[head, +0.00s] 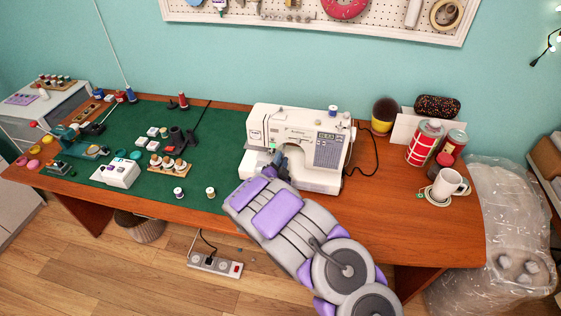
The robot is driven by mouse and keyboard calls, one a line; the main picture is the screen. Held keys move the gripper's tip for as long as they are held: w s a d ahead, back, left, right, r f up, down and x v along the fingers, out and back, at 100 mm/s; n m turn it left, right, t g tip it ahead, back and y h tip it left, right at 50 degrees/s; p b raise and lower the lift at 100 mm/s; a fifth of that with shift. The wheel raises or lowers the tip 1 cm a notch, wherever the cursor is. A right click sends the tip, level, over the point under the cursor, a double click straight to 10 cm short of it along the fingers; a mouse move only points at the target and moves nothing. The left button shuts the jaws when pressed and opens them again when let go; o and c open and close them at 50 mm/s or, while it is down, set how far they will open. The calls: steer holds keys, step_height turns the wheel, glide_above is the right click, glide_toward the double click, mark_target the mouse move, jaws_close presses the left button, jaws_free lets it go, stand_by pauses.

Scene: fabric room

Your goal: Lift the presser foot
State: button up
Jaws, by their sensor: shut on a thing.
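A white sewing machine (287,122) stands on the wooden table, at the right edge of the green mat. My arm reaches up from the lower right, and my gripper (277,158) is at the machine's needle area, under its left head. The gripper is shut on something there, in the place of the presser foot. The presser foot and its lever are hidden behind my gripper and too small to make out.
The green mat (140,180) holds thread spools, small boxes and a white case (115,173) to the left. The table front right of the machine is clear.

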jaws_close()
steer(key=shift+d+r+p, duration=0.1)
steer(key=shift+p, duration=0.2)
steer(key=n+p, duration=0.1)
steer(key=r+n+p, duration=0.1)
steer(key=n, duration=0.1)
steer(key=n+p, duration=0.1)
steer(key=shift+s+d+r+n+p, duration=0.1)
steer(key=shift+d+r+n+p, duration=0.2)
steer(key=shift+p, duration=0.1)
steer(key=shift+r+n+p, duration=0.35)
steer(key=shift+n+p, duration=0.35)
steer(key=shift+n, duration=0.35)
steer(key=shift+r+n+p, duration=0.35)
steer(key=shift+n+p, duration=0.35)
steer(key=shift+n, duration=0.35)
steer(key=o, duration=0.7)
jaws_free()
steer(key=s+a+p, duration=0.2)
steer(key=s+a, duration=0.1)
steer(key=s, duration=1.4)
steer(key=shift+p, duration=0.4)
